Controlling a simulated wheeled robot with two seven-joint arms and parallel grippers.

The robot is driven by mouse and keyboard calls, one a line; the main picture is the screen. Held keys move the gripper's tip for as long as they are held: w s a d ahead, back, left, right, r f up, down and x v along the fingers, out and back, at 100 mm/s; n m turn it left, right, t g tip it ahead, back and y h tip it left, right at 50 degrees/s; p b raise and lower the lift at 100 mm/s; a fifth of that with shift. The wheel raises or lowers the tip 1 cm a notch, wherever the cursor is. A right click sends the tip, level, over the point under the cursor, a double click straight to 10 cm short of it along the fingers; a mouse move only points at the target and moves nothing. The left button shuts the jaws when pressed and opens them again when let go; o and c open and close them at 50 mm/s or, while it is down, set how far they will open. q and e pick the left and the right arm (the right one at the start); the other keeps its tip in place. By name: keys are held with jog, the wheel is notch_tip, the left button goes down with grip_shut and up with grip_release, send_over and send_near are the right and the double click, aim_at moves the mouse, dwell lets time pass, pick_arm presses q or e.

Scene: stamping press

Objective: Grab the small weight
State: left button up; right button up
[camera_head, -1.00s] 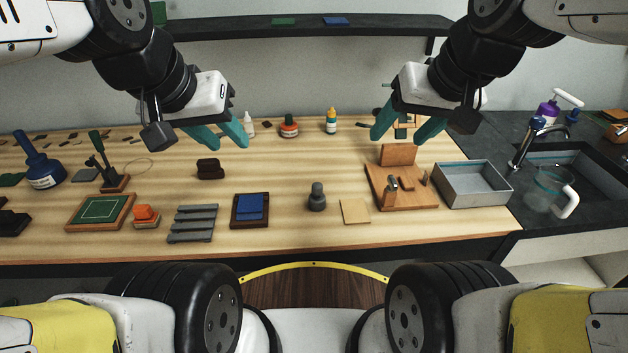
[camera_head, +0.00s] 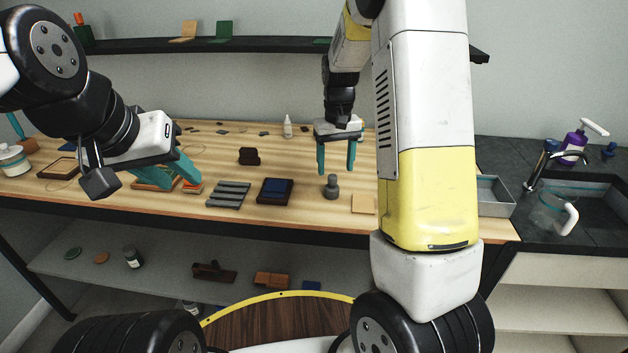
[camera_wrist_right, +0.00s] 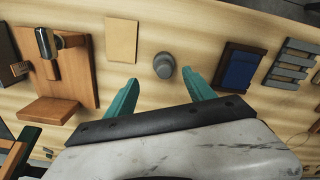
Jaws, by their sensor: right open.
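The small weight (camera_head: 331,186) is a grey knobbed cylinder standing upright on the wooden table in the head view. In the right wrist view the weight (camera_wrist_right: 164,65) sits just beyond and between the two teal fingertips. My right gripper (camera_head: 337,172) points down with its fingers apart, above and behind the weight, and holds nothing; its fingers also show in the right wrist view (camera_wrist_right: 162,85).
A blue pad on a dark tray (camera_head: 275,191) and a grey slatted rack (camera_head: 229,194) lie left of the weight. A tan square sheet (camera_head: 363,203) lies to its right. A wooden fixture (camera_wrist_right: 75,65) shows in the wrist view. My right arm hides part of the table.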

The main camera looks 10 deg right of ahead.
aim_at(332, 187)
jog(key=f, duration=0.6)
jog(key=shift+s+a+f, duration=0.25)
jog(key=shift+a+f, duration=0.05)
jog(key=shift+a, duration=0.1)
jog(key=shift+f, duration=0.5)
grip_shut()
